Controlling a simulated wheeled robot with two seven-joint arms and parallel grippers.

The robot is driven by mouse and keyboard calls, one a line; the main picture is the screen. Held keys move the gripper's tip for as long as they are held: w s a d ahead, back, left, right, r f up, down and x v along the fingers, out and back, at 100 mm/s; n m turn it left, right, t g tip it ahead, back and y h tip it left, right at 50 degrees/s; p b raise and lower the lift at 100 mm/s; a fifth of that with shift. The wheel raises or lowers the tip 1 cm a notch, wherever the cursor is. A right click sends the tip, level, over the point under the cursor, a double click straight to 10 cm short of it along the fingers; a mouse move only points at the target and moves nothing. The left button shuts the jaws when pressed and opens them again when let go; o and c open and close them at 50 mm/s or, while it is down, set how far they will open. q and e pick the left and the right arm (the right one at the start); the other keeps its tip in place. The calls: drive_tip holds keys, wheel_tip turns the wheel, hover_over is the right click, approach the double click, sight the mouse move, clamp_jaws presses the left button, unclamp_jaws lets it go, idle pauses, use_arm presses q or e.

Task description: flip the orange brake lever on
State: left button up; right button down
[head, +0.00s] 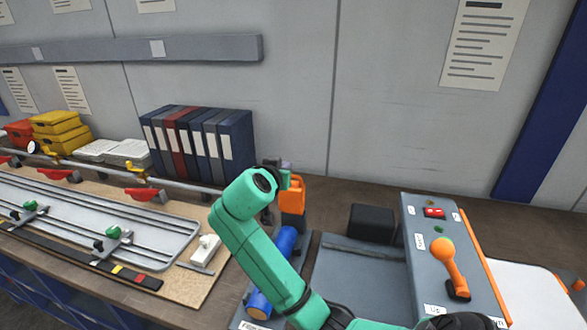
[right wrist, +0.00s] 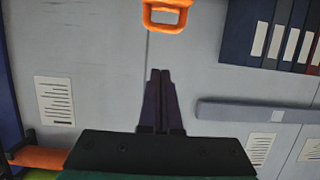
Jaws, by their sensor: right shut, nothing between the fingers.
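An orange lever (head: 450,268) with a rounded knob stands on the sloped grey control panel at the right in the head view. A second orange part, loop-shaped (head: 292,195), stands at the back of the bench beside my right wrist; an orange loop (right wrist: 168,15) also shows in the right wrist view, beyond the fingertips and apart from them. Which of these is the brake lever I cannot tell for certain. My right gripper (right wrist: 160,72) is shut and empty. In the head view it is mostly hidden behind my green wrist. My left gripper is not in view.
The panel (head: 415,250) also carries a red switch (head: 434,212) and a green button (head: 439,230). A blue cylinder (head: 285,243) lies beside my forearm. Binders (head: 195,140) stand behind. A track board (head: 90,220) fills the left. A black box (head: 372,222) sits left of the panel.

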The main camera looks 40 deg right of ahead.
drive_tip(key=p, duration=0.7)
hover_over(292, 195)
drive_tip(key=w+d, duration=0.2)
wheel_tip(292, 195, down, 4)
drive_tip(key=shift+w+f, duration=0.15)
drive_tip(key=shift+f, duration=0.1)
drive_tip(key=shift+s+a+f, duration=0.2)
drive_tip(key=shift+a+f, duration=0.05)
drive_tip(key=shift+a, duration=0.05)
drive_tip(key=shift+s+a+f, duration=0.15)
drive_tip(key=shift+a, duration=0.05)
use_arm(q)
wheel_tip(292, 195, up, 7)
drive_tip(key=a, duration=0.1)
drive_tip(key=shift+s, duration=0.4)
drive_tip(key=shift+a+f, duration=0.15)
use_arm(e)
drive_tip(key=shift+d+f, duration=0.1)
drive_tip(key=shift+f, duration=0.05)
